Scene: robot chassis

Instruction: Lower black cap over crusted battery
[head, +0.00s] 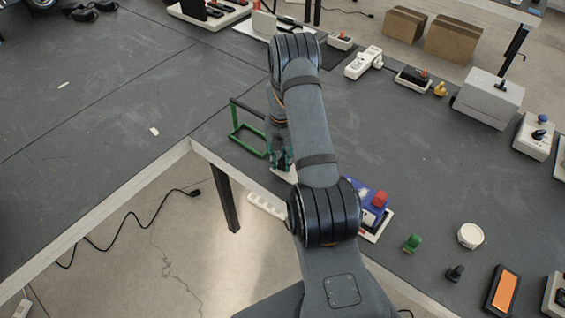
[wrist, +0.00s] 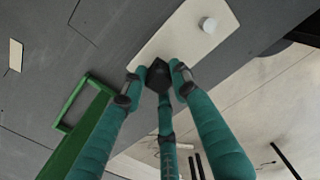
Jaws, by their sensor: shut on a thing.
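My gripper (wrist: 157,76) has teal fingers closed around a small dark piece, which looks like the black cap (wrist: 158,73). It is over a pale plate (wrist: 178,38) with a small white round post (wrist: 208,25) on it. The gap between cap and plate cannot be judged. In the head view my gripper (head: 281,161) is low at the bench's inner corner, partly hidden by my arm. A blue box with a red block on top (head: 380,198), possibly the battery, stands on a white tray right of my arm and is partly hidden. No crust can be made out.
A green frame (head: 238,131) stands just left of my gripper. A green knob (head: 411,243), a white round tub (head: 470,235) and a black knob (head: 455,273) sit to the right. The grey bench (head: 110,110) is mostly clear at left; its edge drops to the floor.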

